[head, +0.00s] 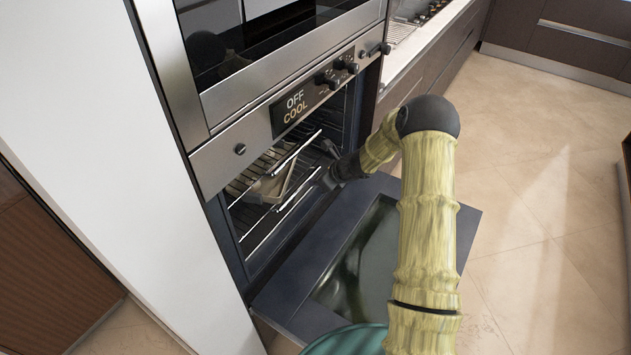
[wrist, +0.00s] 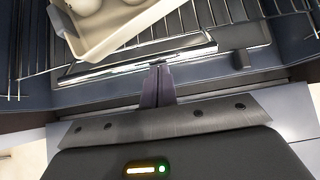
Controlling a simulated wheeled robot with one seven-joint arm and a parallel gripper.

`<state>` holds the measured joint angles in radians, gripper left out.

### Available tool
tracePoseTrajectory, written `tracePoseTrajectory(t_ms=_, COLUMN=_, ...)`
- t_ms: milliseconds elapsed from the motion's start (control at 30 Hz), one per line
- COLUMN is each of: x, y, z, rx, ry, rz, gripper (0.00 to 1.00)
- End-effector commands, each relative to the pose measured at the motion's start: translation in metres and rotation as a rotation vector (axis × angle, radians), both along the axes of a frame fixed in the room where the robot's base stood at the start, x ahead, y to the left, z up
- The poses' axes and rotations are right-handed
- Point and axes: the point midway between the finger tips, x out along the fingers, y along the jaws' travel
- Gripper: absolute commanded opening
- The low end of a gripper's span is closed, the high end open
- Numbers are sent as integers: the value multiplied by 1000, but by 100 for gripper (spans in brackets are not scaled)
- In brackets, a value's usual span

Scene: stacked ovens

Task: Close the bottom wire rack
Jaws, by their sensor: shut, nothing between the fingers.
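The lower oven stands open, and its wire racks show inside. A lower rack's bright front bar (head: 298,188) sits near the oven mouth in the head view. In the wrist view a wire rack (wrist: 185,40) ends in a shiny front bar (wrist: 125,65). My gripper (head: 326,181) is at the oven mouth, beside the right end of that bar. In the wrist view my gripper (wrist: 158,68) is shut and empty, its fingertips at the front bar; whether they touch it I cannot tell. How far the rack sticks out is hard to tell.
A beige tray (wrist: 115,38) with pale round items lies in the oven; it also shows in the head view (head: 268,188). The oven door (head: 310,275) hangs open below my arm. A control panel (head: 290,104) is above. Tiled floor at right is clear.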

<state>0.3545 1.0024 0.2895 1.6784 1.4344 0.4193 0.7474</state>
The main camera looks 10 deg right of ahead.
Motion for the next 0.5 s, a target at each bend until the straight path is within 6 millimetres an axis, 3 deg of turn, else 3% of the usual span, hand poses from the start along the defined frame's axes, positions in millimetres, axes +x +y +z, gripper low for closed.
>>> tracePoseTrajectory(t_ms=33, x=3, y=11, z=4, rx=16, ry=-10, rz=13, gripper=0)
tracePoseTrajectory(t_ms=267, x=3, y=8, z=5, rx=18, ry=-12, rz=9, gripper=0)
tracePoseTrajectory(t_ms=500, x=-10, y=-13, z=3, rx=13, ry=-10, rz=6, gripper=0)
